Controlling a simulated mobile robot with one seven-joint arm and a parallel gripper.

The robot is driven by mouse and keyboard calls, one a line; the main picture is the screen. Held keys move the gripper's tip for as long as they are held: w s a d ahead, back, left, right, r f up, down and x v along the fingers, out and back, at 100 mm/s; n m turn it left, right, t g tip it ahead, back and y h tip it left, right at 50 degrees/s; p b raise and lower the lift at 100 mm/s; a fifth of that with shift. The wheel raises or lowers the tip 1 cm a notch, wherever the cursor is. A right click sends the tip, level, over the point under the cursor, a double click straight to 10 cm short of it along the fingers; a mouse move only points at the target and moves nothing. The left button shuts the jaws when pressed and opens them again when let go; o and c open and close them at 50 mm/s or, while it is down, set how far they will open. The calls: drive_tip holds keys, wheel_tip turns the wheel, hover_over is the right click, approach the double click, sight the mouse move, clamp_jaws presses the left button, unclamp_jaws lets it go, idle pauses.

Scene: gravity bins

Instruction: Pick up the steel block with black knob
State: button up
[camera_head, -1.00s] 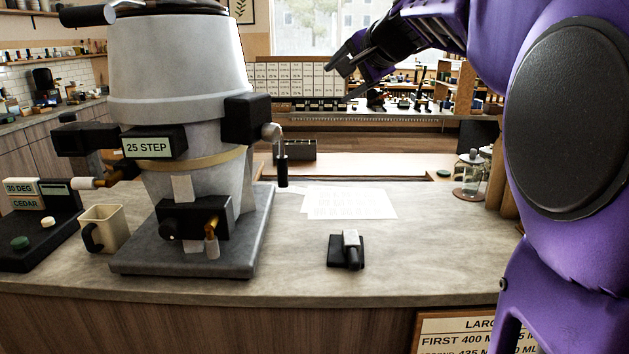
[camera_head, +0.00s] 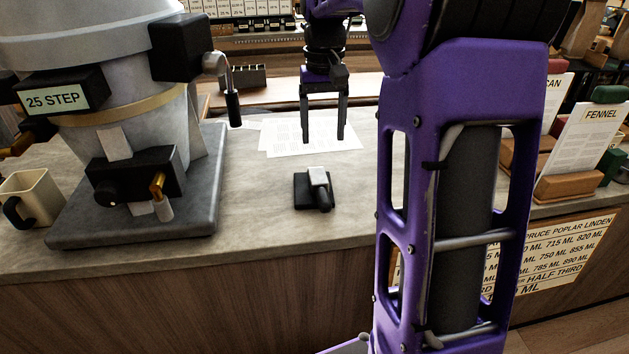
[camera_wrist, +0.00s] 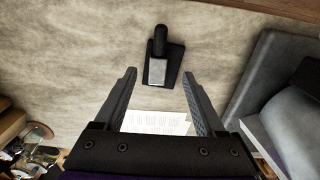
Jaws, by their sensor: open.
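The steel block with black knob (camera_head: 318,178) rests on a small black base (camera_head: 302,192) on the counter, in the middle of the head view. In the wrist view the steel block (camera_wrist: 157,70) shows top centre, its black knob pointing away from my gripper. My gripper (camera_head: 324,141) points down over the white papers, behind the block in the head view. It is open and empty, apart from the block. In the wrist view the two fingers of my gripper (camera_wrist: 160,80) spread on either side, with the block between and beyond them.
White papers (camera_head: 290,135) lie behind the block. A large grey machine on a slab (camera_head: 195,205) stands to the left, with a beige mug (camera_head: 38,195) beside it. Card holders (camera_head: 570,185) stand at the right. The counter around the block is clear.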

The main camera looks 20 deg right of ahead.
drive_tip(key=b, duration=0.2)
hover_over(323, 193)
drive_tip(key=f, duration=1)
drive_tip(key=shift+w, duration=0.25)
drive_tip(key=f, duration=0.5)
drive_tip(key=shift+s+f+b, duration=0.15)
drive_tip(key=shift+s+b, duration=0.1)
drive_tip(key=shift+b, duration=0.05)
clamp_jaws()
